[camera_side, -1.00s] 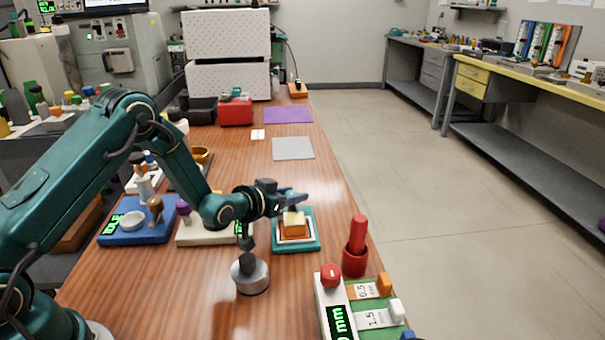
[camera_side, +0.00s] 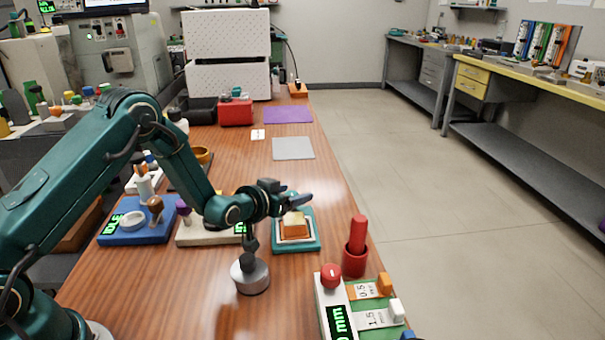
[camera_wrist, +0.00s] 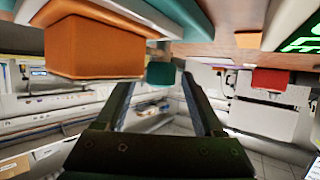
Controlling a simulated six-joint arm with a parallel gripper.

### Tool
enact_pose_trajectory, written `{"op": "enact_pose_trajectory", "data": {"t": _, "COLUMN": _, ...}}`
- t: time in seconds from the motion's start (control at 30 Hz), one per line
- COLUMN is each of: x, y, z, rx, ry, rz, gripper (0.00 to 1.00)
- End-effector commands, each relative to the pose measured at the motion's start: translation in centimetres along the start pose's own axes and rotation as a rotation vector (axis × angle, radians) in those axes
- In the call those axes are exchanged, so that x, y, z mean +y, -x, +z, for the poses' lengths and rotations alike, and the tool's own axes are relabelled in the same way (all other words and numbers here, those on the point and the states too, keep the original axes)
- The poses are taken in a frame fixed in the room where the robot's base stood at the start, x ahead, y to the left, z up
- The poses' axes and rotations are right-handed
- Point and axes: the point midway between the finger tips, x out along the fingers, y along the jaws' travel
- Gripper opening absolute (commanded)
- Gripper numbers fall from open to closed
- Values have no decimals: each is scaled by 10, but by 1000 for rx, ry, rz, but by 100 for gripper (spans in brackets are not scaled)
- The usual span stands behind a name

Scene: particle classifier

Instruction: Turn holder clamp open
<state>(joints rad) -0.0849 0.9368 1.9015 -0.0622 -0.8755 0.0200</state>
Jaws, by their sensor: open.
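A teal holder (camera_side: 316,243) with a pale inner frame stands on the bench in the side view, with an orange block (camera_side: 294,229) in it. The block shows large in the wrist view (camera_wrist: 95,48), at upper left. A small teal knob (camera_wrist: 161,74), which looks like the holder's clamp, hangs between the tips of my gripper (camera_wrist: 158,86) in the wrist view. My gripper is open, with a finger on each side of the knob; I cannot tell if either touches it. In the side view my gripper (camera_side: 303,201) is at the holder's far side, and the knob is hidden.
A grey round weight with a black knob (camera_side: 250,274) stands in front of my gripper. A red cylinder in a cup (camera_side: 355,250) is to the right. A cream device (camera_side: 204,231) and a blue one (camera_side: 138,225) lie left.

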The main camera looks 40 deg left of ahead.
Motion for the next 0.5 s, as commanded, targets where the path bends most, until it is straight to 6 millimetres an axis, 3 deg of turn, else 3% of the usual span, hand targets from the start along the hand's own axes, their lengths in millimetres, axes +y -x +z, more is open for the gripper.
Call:
{"op": "enact_pose_trajectory", "data": {"t": 0.3, "x": 0, "y": 17, "z": -42, "rx": 9, "ry": 0, "rz": 0, "gripper": 70}}
{"op": "enact_pose_trajectory", "data": {"t": 0.5, "x": -44, "y": 42, "z": -56, "rx": 7, "ry": 1, "rz": -8, "gripper": 70}}
